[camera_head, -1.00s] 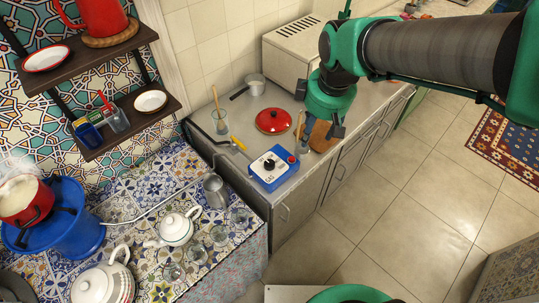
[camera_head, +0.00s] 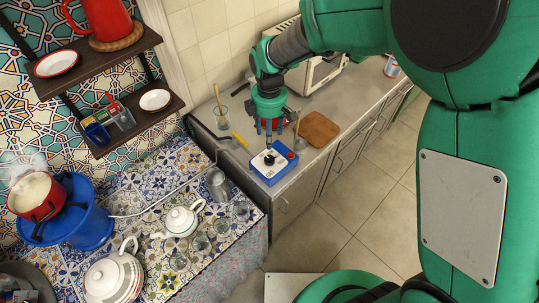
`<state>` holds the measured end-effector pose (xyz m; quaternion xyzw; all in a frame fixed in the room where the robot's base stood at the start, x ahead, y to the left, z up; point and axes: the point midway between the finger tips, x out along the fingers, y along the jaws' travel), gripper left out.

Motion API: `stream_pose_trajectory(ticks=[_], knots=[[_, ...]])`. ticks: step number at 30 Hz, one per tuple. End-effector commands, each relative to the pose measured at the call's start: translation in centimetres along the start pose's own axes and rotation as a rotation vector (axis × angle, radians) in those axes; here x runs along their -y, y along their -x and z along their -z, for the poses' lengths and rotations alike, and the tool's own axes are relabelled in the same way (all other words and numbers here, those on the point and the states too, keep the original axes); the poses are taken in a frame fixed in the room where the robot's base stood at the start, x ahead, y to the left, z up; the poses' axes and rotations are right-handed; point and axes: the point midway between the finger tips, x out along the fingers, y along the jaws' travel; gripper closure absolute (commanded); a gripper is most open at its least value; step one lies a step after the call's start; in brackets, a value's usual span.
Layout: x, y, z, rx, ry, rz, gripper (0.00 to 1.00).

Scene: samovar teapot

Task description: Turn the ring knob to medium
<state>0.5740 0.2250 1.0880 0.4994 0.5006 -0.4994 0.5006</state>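The blue control box (camera_head: 273,166) stands on the grey counter near its front corner. It has a white dial face with a dark knob (camera_head: 269,158) and a red button (camera_head: 291,156). The marks on the dial are too small to read. My gripper (camera_head: 269,128) points down above the box, just behind and over the knob, and seems apart from it. Its fingers are small and partly merged in this view, so I cannot tell how far apart they are. No object shows clearly in its grip.
A glass with a wooden spoon (camera_head: 222,118) and a yellow-handled tool (camera_head: 239,139) lie left of my gripper. A wooden board (camera_head: 318,129) lies to the right. A red pot (camera_head: 38,196) sits on a blue stove at left. A white teapot (camera_head: 179,221) stands on the tiled table.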

Motion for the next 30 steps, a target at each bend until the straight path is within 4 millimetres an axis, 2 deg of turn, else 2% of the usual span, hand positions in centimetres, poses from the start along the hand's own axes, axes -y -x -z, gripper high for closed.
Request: stream_pose_trajectory(ticks=[8,14,20,30], knots=[[0.0,-0.2,0.0,0.000,-0.002,0.000,0.50],[0.1,-1.3,-0.1,0.001,-0.002,0.002,0.50],[0.1,-3.7,-0.1,0.002,-0.002,0.004,0.50],[0.1,-9.2,-0.1,0.001,-0.002,0.002,0.50]])
